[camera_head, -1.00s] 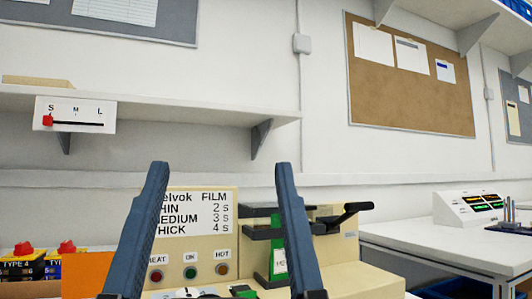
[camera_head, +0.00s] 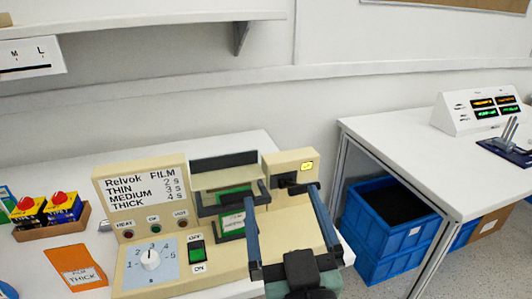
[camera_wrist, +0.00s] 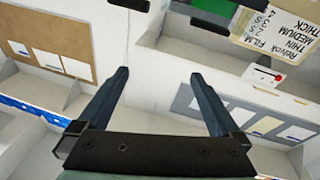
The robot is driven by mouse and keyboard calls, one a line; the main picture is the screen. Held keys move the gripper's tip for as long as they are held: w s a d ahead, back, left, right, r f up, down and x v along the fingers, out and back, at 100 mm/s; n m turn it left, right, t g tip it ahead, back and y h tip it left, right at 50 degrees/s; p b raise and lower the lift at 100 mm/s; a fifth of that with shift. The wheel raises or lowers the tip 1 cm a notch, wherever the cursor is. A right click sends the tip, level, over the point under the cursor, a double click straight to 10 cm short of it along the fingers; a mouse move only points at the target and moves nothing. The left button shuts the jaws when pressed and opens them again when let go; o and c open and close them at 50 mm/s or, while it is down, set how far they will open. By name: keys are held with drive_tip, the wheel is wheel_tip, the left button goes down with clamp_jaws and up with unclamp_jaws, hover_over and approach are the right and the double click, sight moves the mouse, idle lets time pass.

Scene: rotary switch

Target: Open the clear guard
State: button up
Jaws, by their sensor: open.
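The cream sealing machine (camera_head: 135,168) stands on the white bench in the head view. A see-through panel with a dark upper bar (camera_head: 223,161) rises at its back; this looks like the clear guard, though its edges are hard to make out. A black-framed jaw (camera_head: 235,203) with a green label sits in front of it. My gripper (camera_head: 282,194) is open and empty, its blue fingers over the right part of the machine, near a black lever (camera_head: 297,187). I cannot tell whether they touch it. My gripper also shows open in the wrist view (camera_wrist: 160,73).
The machine's front has a rotary dial (camera_head: 150,260) and a green rocker switch (camera_head: 197,252). An orange card (camera_head: 77,268) and a box with red-topped items (camera_head: 45,214) are to the left. Blue crates (camera_head: 390,225) stand under the right bench, beyond a gap.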

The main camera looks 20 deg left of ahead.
sight(239, 202)
drive_tip(key=s+f+g+y+p, duration=0.1)
drive_tip(key=s+f+g+p, duration=0.2)
drive_tip(key=s+f+p, duration=0.35)
drive_tip(key=p+x, duration=0.2)
drive_tip(key=x, duration=0.2)
drive_tip(key=r+p+x, duration=0.1)
drive_tip(key=p+x, duration=0.1)
drive_tip(key=x, duration=0.2)
drive_tip(key=a+p+x, duration=0.1)
drive_tip(key=p+x, duration=0.1)
drive_tip(key=x, duration=0.3)
drive_tip(key=shift+s+r+p, duration=0.25)
drive_tip(key=shift+s+p, duration=0.05)
clamp_jaws()
